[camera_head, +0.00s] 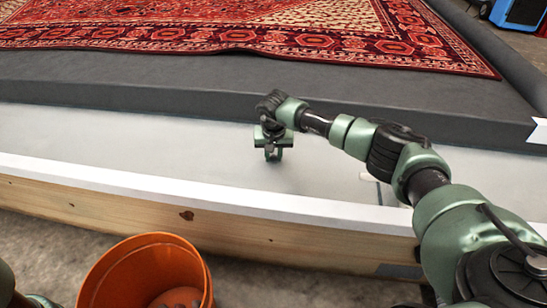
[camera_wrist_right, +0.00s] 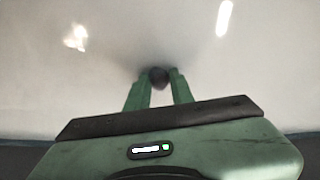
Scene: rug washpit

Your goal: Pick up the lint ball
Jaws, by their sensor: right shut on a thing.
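The lint ball (camera_wrist_right: 158,76) is a small dark grey round thing between the green fingertips in the right wrist view. My right gripper (camera_wrist_right: 158,86) is shut on it, one finger on each side. Whether the ball touches the floor is hard to tell. My left gripper is not in view.
A pale trough floor (camera_head: 130,135) lies between a dark grey raised platform (camera_head: 100,95) and a wooden front wall (camera_head: 120,205) with a white rim. A red patterned rug (camera_head: 200,30) lies on the platform. An orange bucket (camera_head: 115,280) stands in front of the wall.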

